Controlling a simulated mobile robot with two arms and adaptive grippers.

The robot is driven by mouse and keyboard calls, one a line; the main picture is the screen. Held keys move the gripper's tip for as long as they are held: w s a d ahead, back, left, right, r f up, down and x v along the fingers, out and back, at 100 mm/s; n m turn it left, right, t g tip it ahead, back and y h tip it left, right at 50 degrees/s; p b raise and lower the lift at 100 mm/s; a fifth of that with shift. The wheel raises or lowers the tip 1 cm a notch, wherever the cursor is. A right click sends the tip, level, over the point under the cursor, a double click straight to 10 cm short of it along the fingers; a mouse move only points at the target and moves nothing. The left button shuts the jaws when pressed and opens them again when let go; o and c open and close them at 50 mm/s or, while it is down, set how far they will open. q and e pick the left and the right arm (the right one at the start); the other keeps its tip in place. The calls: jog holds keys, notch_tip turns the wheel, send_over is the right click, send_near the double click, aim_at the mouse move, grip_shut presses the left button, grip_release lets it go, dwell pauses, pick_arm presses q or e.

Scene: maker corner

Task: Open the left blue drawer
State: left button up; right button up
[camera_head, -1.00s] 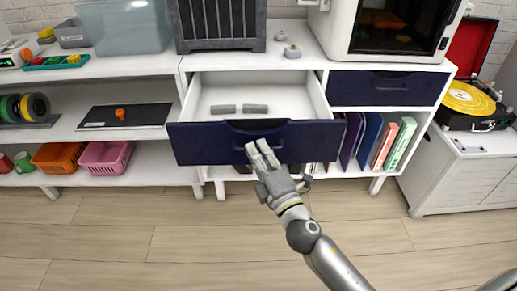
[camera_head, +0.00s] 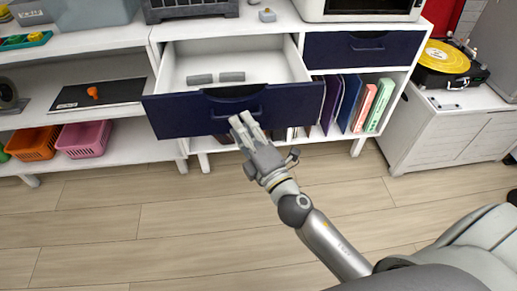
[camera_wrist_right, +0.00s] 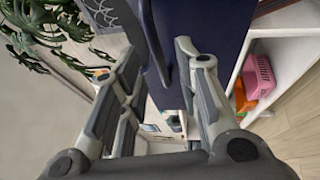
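The left blue drawer (camera_head: 180,116) is pulled out of the white cabinet, and its white inside shows in the head view. Two small grey blocks (camera_head: 199,79) lie in it. My right gripper (camera_head: 242,118) is at the middle of the drawer front, by its handle (camera_head: 215,117). In the right wrist view the fingers (camera_wrist_right: 158,55) are spread apart, with the handle (camera_wrist_right: 147,40) in the space between them and the blue front (camera_wrist_right: 205,30) beside it. I cannot tell whether a finger touches the handle. My left gripper is not in view.
The right blue drawer (camera_head: 335,48) is shut. Folders (camera_head: 348,100) stand in the shelf below it. A pink basket (camera_head: 84,139) and an orange basket (camera_head: 33,143) sit on the lower left shelf. A record player (camera_head: 450,65) stands at the right. The wooden floor (camera_head: 150,225) in front is clear.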

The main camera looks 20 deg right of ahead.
jog(key=v, duration=0.9)
jog(key=shift+s, duration=0.1)
jog(key=shift+d, duration=0.1)
dwell(0.3)
